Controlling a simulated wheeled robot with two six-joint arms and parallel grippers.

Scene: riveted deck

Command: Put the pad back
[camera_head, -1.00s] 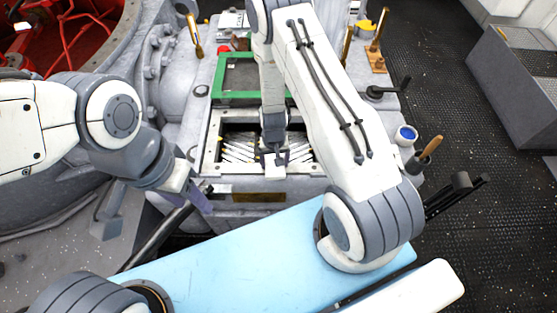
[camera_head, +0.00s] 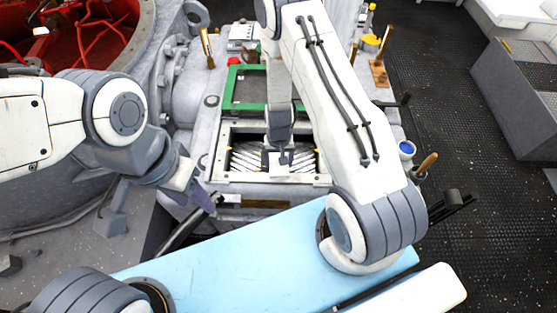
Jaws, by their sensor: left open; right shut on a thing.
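My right gripper (camera_head: 279,160) points down into the open rectangular recess, whose pale rim (camera_head: 222,150) frames several slanted silvery strips (camera_head: 247,158). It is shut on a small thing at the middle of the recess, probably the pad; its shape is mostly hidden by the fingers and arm. I cannot tell whether it touches the strips. Behind the recess, a green-framed panel (camera_head: 232,104) lies partly behind my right arm.
A brass-coloured handle (camera_head: 207,48) stands at the back left; another (camera_head: 381,48) stands at the back right. A blue-topped cup (camera_head: 406,150) and a wooden handle (camera_head: 427,163) are to the right. A light blue surface (camera_head: 225,255) lies in front.

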